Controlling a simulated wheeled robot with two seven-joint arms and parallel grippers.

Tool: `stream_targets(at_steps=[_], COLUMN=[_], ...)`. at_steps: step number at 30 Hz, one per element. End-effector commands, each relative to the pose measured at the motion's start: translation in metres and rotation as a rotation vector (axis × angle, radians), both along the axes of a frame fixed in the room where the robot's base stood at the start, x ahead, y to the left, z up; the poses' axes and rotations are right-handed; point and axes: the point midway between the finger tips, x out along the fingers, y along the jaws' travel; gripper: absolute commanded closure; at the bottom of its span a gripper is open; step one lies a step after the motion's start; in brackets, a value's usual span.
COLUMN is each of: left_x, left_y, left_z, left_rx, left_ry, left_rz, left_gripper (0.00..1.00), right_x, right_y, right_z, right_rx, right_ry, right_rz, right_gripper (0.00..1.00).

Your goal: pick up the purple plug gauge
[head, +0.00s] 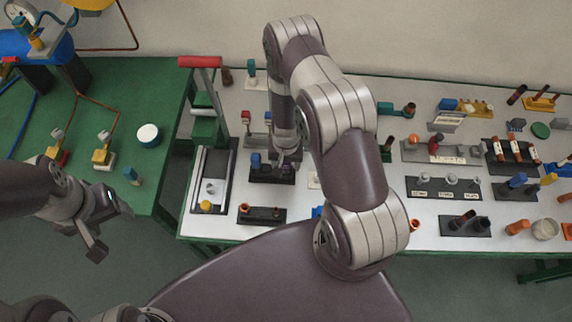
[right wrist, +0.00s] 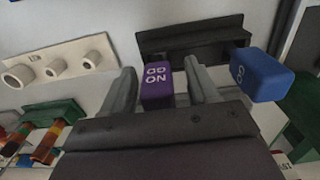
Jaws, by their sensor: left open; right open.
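The purple plug gauge (right wrist: 157,88) shows in the right wrist view as a purple block with white lettering. It lies between the two fingers of my right gripper (right wrist: 161,78), which is open, with a finger on each side of it. In the head view my right gripper (head: 287,162) is low over a black stand (head: 270,176), and I cannot make out the purple gauge there. A blue block with lettering (right wrist: 258,75) is just right of the fingers. My left gripper (head: 108,222) is open and empty, beside the green table.
The white table (head: 335,230) holds several stands of gauges, mostly to the right. A black rack with holes (head: 261,215) lies in front of my right gripper. A grey slide fixture (head: 212,180) is left of it. The green table (head: 155,95) stands at the left.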

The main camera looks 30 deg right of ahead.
Motion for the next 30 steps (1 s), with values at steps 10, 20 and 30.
stream_targets(at_steps=[10,20,30], left_x=[0.0,0.0,0.0], left_y=[0.0,0.0,0.0], left_z=[0.0,0.003,-0.021], left_rx=[0.0,0.0,0.0], left_ry=[0.0,0.0,0.001], left_rz=[0.0,0.0,0.0], left_gripper=[0.36,0.36,0.36], right_x=[0.0,0.001,-0.022], right_y=[0.0,0.0,-0.007], right_z=[0.001,0.012,0.048], right_rx=[0.0,-0.001,0.0], right_ry=[0.0,-0.001,-0.002], right_rz=[0.0,0.0,-0.002], right_gripper=[0.88,0.88,0.88])
